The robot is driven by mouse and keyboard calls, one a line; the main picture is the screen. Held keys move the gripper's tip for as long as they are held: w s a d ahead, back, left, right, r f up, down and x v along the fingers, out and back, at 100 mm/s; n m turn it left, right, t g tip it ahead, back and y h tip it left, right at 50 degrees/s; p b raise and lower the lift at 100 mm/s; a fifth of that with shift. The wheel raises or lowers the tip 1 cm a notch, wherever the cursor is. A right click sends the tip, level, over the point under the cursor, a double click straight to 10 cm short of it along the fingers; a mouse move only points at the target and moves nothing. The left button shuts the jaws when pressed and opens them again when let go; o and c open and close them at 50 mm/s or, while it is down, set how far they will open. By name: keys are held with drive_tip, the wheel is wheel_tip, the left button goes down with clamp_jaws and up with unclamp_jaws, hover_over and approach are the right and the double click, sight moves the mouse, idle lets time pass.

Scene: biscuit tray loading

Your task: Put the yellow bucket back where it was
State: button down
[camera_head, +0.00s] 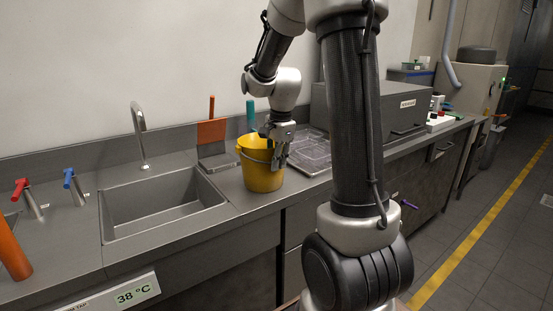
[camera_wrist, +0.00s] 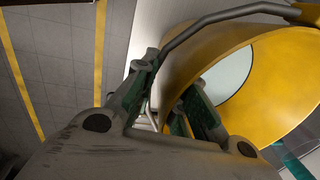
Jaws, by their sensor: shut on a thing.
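The yellow bucket (camera_head: 262,172) stands upright on or just above the grey counter, right of the sink, in the head view. My gripper (camera_head: 279,150) is at the bucket's right side, near its rim. In the wrist view my gripper (camera_wrist: 172,92) has one finger inside the yellow bucket (camera_wrist: 250,50) and one outside, shut on its wall. The bucket's grey handle (camera_wrist: 225,14) lies to the side across the rim. Something pale, whitish, shows inside the bucket. Whether the bucket's base touches the counter cannot be told.
The sink (camera_head: 108,212) with its tap (camera_head: 139,135) lies left of the bucket. An orange scraper (camera_head: 211,131) stands behind. A clear-lidded tray (camera_head: 309,153) and a grey box (camera_head: 372,108) are to the right. Counter (camera_head: 236,200) in front of the bucket is clear.

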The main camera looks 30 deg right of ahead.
drive_tip(key=c, duration=1.5)
unclamp_jaws()
drive_tip(key=shift+f, duration=0.1)
drive_tip(key=shift+o, duration=0.2)
wheel_tip(320, 180, up, 11)
drive_tip(key=s, duration=0.2)
drive_tip(key=s+a+n+t, duration=0.1)
drive_tip(key=s+a+n, duration=0.2)
drive_tip(key=s+n, duration=0.5)
drive_tip(key=s+a+n+t, duration=0.1)
drive_tip(key=s+a+n, duration=0.3)
drive_tip(key=s+n, duration=0.5)
drive_tip(key=s, duration=0.4)
drive_tip(key=shift+a+f+n+t, duration=0.25)
drive_tip(key=shift+f+n+t, duration=0.05)
drive_tip(key=shift+f+t, duration=0.1)
